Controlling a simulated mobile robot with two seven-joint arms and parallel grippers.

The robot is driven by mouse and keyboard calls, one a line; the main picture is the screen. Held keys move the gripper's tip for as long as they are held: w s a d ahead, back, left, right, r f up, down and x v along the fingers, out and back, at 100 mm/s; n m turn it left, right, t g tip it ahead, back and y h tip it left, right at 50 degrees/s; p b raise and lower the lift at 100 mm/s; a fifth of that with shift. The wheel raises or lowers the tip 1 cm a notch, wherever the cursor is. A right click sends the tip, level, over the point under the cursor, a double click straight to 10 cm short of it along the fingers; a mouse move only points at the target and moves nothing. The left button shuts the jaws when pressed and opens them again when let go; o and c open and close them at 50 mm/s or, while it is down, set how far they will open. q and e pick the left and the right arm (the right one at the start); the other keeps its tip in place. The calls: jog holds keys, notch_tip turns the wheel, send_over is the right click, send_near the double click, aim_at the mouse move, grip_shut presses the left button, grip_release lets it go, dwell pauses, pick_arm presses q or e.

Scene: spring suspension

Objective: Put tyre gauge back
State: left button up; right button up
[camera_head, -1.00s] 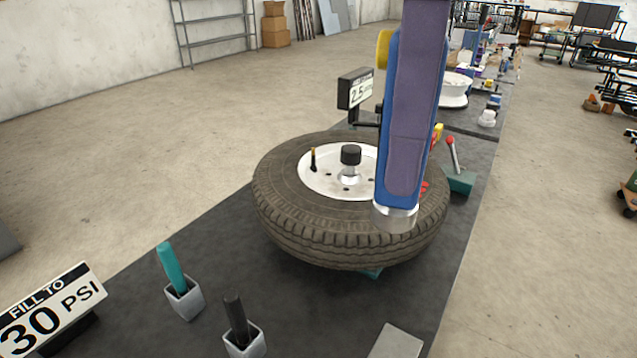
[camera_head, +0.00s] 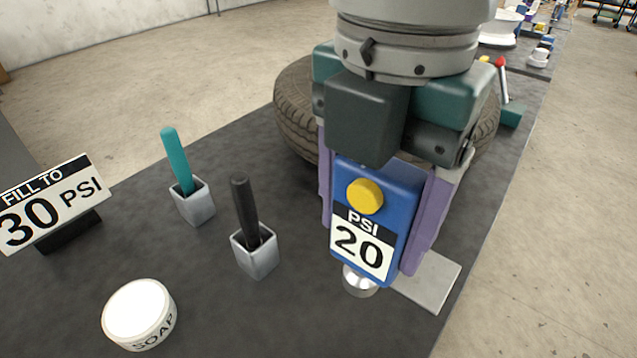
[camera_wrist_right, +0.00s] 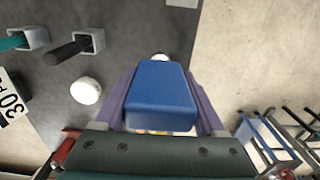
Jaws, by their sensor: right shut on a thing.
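The tyre gauge (camera_head: 405,190) is a blue box with a yellow button, a "PSI 20" label and a silver round nozzle at its lower end. My right gripper (camera_head: 368,240) is shut on it, purple fingers on both sides. The gauge is roughly upright, nozzle down, over the left edge of a flat grey plate (camera_head: 432,283) on the dark bench. I cannot tell whether the nozzle touches anything. In the wrist view the blue gauge (camera_wrist_right: 160,95) sits between the fingers, and the plate (camera_wrist_right: 183,3) shows at the top edge. My left gripper is not in view.
The tyre (camera_head: 295,105) lies behind my right gripper, partly hidden. A teal-handled tool (camera_head: 177,160) and a black-handled tool (camera_head: 244,205) stand in grey holders to the left. A soap tub (camera_head: 140,315) and a "FILL TO 30 PSI" sign (camera_head: 52,205) are farther left.

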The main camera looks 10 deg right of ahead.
aim_at(361, 282)
notch_tip(361, 282, down, 9)
jog(key=shift+r+b, duration=0.2)
jog(key=shift+b, duration=0.25)
jog(key=shift+f+b, duration=0.3)
jog(key=shift+f, duration=1.8)
jog(key=shift+f, duration=0.15)
jog(key=o, duration=1.4)
notch_tip(361, 282, up, 12)
jog(key=shift+r+p, duration=0.15)
jog(key=shift+p, duration=0.5)
